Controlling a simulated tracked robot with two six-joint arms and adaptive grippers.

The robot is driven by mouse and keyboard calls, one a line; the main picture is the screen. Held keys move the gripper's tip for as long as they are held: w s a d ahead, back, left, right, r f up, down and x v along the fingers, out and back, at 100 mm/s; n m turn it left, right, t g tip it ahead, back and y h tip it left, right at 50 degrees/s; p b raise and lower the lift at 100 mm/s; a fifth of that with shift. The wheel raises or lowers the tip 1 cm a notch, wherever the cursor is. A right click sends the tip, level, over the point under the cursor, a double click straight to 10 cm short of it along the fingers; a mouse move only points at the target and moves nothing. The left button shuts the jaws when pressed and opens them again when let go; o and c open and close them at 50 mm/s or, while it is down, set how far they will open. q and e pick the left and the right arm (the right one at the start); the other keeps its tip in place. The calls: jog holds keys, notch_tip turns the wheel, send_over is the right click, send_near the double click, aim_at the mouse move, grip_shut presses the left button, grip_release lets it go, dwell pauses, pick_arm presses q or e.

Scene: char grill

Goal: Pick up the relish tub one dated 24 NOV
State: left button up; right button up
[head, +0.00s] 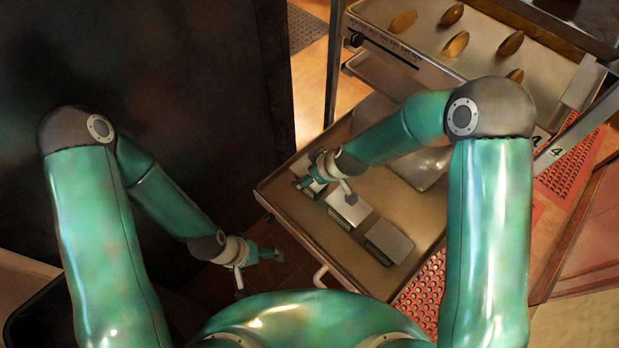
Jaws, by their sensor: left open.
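Several pale, square-topped tubs stand in a row on a metal tray (285,205). The middle tub (352,208) and the near tub (389,241) show clearly. A third pale top (312,172) is partly covered by my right gripper (326,188). No date on any tub can be read, so I cannot tell which is 24 NOV. My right gripper is over the far end of the row, its fingers spread apart; contact with a tub cannot be made out. My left gripper (256,268) is open and empty, left of the tray and clear of it.
A raised steel shelf (425,40) with several brown oval pieces stands behind the tray. Red perforated mats (574,165) lie to the right. A tall dark panel (200,80) fills the left. A curved handle (320,277) sits at the tray's front edge.

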jog(key=shift+f, duration=0.2)
dwell(0.4)
jog(key=c, duration=1.6)
jog(key=shift+r, duration=0.15)
